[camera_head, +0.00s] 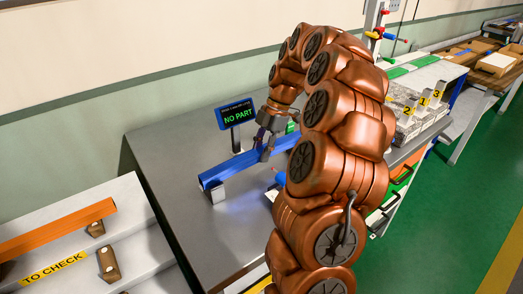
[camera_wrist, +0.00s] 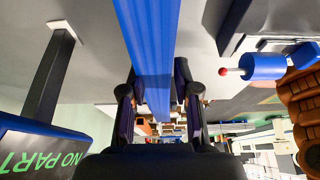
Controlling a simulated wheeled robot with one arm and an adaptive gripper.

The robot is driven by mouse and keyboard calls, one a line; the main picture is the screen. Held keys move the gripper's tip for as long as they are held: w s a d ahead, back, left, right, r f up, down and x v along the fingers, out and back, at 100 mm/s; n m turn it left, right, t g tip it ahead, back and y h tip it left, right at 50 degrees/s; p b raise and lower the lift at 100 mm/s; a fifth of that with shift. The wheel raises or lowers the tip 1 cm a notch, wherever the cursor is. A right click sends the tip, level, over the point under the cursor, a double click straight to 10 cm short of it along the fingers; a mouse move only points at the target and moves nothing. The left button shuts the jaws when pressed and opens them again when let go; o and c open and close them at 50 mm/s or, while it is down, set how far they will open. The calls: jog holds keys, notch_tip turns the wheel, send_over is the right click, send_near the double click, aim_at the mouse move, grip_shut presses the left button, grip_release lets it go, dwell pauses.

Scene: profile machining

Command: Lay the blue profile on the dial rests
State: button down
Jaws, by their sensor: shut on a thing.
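The blue profile (camera_head: 232,168) lies level over the grey steel bench, its right part hidden behind my arm. My gripper (camera_head: 266,150) is shut on it from above; in the wrist view the profile (camera_wrist: 150,55) runs between the two dark fingers (camera_wrist: 156,98). A grey rest block (camera_head: 217,194) shows under the profile's left end; I cannot tell whether they touch. A blue dial (camera_head: 280,179) with a red tip is beside the profile, partly hidden by my arm; the dial also shows in the wrist view (camera_wrist: 262,67), right of the profile and apart from it.
A display (camera_head: 237,115) reading "NO PART" stands behind the profile. An orange profile (camera_head: 58,229) lies on the "TO CHECK" rack (camera_head: 150,245) at left. Numbered blocks (camera_head: 408,127) stand on the bench at right. The bench's front left (camera_head: 185,235) is clear.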

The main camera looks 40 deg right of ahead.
jog(key=c, duration=0.8)
grip_release()
jog(key=shift+o, duration=0.2)
jog(key=shift+v, duration=3.7)
